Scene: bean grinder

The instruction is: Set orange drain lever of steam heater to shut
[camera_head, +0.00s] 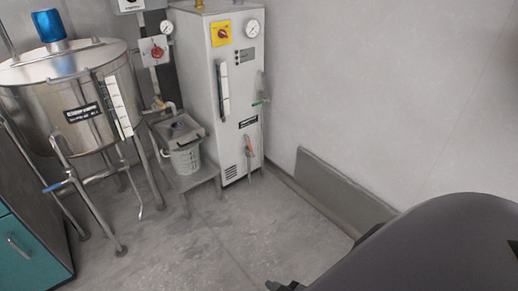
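The steam heater (203,88) is a tall white cabinet against the back wall, right of the steel tank. Its orange drain lever (249,145) is low on the right-hand face and appears to hang roughly vertical; its exact setting is too small to tell. A green-handled lever (261,101) sits higher on the same face. My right arm comes in large and dark from the lower right, far from the lever. A small dark part at the bottom edge may be my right gripper (285,286), mostly cut off. My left gripper is out of view.
A steel tank (75,95) on legs with a blue-topped lid stands at left. A stand (188,180) with a light basket (186,158) is beside the heater. A teal cabinet (25,250) is at lower left. A grey panel (340,190) leans along the wall. The middle floor is clear.

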